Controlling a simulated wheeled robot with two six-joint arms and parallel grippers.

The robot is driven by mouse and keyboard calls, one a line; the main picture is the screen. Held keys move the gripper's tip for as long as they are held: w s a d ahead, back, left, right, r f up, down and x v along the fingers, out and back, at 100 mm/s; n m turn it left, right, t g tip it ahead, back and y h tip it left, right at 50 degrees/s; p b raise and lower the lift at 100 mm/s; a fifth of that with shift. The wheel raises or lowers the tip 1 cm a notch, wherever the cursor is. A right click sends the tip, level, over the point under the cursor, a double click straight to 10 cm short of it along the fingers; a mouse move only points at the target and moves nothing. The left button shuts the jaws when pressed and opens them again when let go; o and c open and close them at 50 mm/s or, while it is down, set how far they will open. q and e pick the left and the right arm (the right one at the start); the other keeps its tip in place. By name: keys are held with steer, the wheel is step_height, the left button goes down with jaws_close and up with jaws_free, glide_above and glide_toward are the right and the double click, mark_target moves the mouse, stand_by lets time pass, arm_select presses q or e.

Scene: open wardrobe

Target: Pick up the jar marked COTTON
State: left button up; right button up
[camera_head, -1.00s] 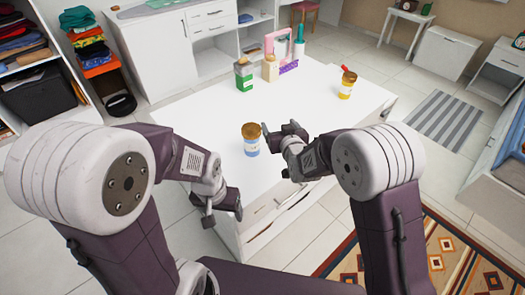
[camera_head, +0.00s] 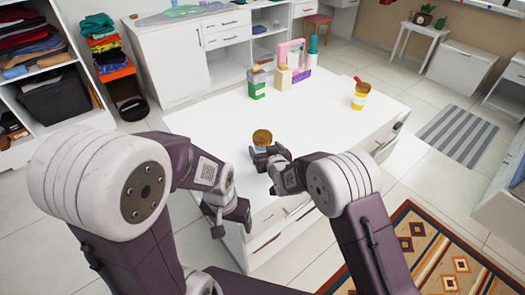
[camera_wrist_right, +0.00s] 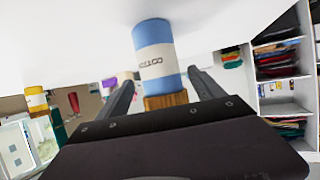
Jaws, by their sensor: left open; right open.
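A blue jar with a white label band and brown lid (camera_head: 261,137) stands on the white table. In the right wrist view the jar (camera_wrist_right: 153,50) appears upside down, and its dark lettering is too small to read surely. My right gripper (camera_head: 267,156) is open at the jar's near side and hides most of its body. In the wrist view its two fingers lie on either side of the jar's lid end, with gaps visible. My left gripper (camera_head: 231,224) is open and empty, low beside the table's near left edge.
A yellow jar (camera_head: 359,97) stands at the table's right. A green-and-white carton (camera_head: 256,83), a tan bottle (camera_head: 282,77) and a pink-framed item (camera_head: 291,53) stand at the back. The white tabletop (camera_head: 215,120) is clear left of the blue jar.

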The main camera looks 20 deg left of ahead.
mark_target(264, 139)
steer(key=x, duration=0.3)
steer(key=shift+w+a+f, duration=0.1)
steer(key=shift+w+f, duration=0.1)
steer(key=shift+f, duration=0.05)
steer(key=shift+r, duration=0.1)
steer(key=c, duration=1.5)
steer(key=shift+r, duration=0.8)
step_height(264, 139, up, 3)
steer(key=shift+f, duration=0.15)
steer(key=shift+w+d+r+p, duration=0.15)
steer(key=shift+w+d+r, duration=0.25)
steer(key=shift+d+r, duration=1.1)
steer(key=shift+w+d+r+p, duration=0.2)
steer(key=shift+w+d+r, duration=0.4)
steer(key=shift+d, duration=1.75)
steer(key=shift+w+d+r+p, duration=0.2)
steer(key=shift+d+r, duration=1.05)
steer(key=shift+d, duration=0.65)
